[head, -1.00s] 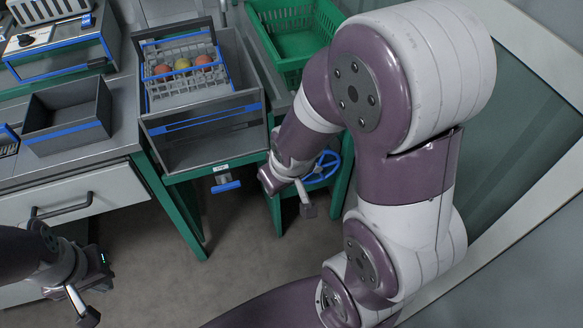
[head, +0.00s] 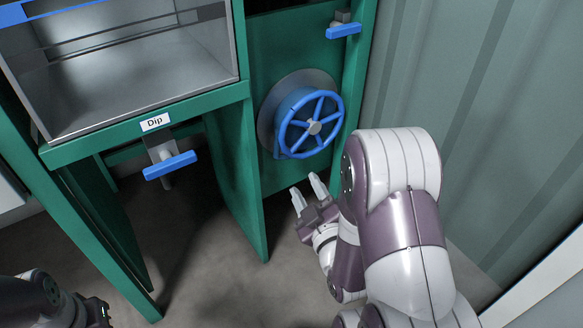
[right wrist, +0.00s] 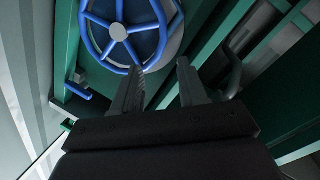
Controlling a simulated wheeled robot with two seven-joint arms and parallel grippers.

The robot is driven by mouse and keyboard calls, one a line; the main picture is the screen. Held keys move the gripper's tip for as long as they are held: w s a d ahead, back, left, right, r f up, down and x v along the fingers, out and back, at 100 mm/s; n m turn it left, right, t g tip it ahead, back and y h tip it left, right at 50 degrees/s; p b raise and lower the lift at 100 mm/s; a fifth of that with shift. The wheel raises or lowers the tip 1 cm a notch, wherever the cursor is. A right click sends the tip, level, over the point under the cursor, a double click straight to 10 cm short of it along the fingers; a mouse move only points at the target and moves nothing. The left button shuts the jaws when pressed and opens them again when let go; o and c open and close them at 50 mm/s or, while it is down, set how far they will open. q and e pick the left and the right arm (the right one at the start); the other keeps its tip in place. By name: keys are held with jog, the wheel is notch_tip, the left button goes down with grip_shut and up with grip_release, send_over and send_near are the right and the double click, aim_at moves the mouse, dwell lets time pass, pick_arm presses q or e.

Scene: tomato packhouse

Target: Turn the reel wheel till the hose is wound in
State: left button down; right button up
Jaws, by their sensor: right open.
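The blue reel wheel (head: 311,124) has several spokes and a grey hub, and is mounted on a grey round plate on a green panel in the head view. It also shows at the top of the right wrist view (right wrist: 122,30). My right gripper (head: 309,187) is open and empty, just below the wheel and apart from it. Its two fingers (right wrist: 160,85) point toward the wheel's lower edge in the right wrist view. No hose can be made out. My left gripper (head: 95,311) is at the bottom left of the head view, cut off by the frame; its jaws are unclear.
A grey dip tank (head: 130,95) stands at left with a "Dip" label (head: 155,122) and a blue-handled valve (head: 170,165) below it. Another blue handle (head: 343,30) is above the wheel. A green leg panel (head: 238,180) stands left of my right gripper. A ribbed wall (head: 470,120) is at right.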

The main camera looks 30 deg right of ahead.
aim_at(288, 149)
jog(key=w, duration=0.4)
jog(key=w+d+b, duration=0.1)
jog(key=w, duration=0.2)
jog(key=w+d, duration=0.1)
jog(key=w, duration=0.3)
jog(key=shift+w+r, duration=0.15)
jog(key=shift+w, duration=0.2)
grip_shut()
